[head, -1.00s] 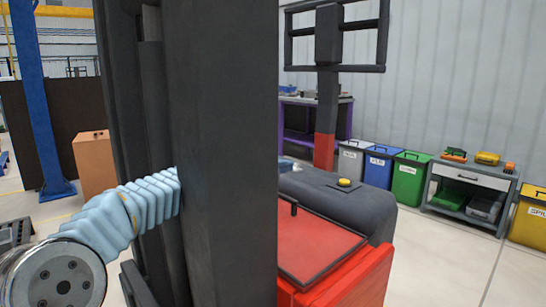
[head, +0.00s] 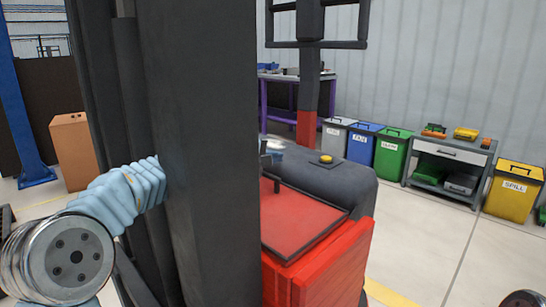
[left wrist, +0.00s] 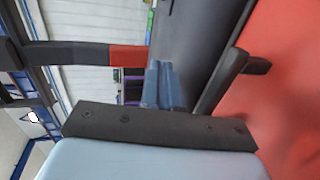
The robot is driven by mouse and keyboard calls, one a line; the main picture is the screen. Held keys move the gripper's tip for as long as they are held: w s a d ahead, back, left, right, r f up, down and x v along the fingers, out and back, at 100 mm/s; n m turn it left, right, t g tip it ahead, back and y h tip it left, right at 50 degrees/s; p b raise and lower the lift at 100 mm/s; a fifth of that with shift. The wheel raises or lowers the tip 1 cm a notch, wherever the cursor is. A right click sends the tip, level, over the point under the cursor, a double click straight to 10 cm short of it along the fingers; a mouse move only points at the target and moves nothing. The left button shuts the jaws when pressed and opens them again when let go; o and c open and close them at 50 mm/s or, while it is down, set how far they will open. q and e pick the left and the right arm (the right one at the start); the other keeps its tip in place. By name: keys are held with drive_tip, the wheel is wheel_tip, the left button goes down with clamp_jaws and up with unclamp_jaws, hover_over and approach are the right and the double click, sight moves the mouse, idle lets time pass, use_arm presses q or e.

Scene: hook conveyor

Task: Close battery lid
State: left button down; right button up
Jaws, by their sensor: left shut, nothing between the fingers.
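The battery lid (head: 300,222) is a red panel with a dark edge, on top of the red truck body (head: 325,265). A black handle (head: 276,184) stands near its far left side. I cannot tell whether the lid lies fully flush. My left gripper (head: 272,158) shows its shut, empty fingers just past the dark mast, beyond the handle; the mast hides most of that arm. In the left wrist view the bluish fingers (left wrist: 160,86) are together, left of the black handle (left wrist: 232,80) and red lid (left wrist: 285,110), apparently not touching them. My right gripper is not in view.
The tall dark mast (head: 205,150) stands between my view and my left forearm. Several bins, including a green one (head: 391,155), and a cart (head: 449,165) stand along the wall. The right floor is mostly clear.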

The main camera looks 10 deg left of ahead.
use_arm(q)
drive_tip(key=b+v, duration=0.2)
drive_tip(key=v, duration=1.2)
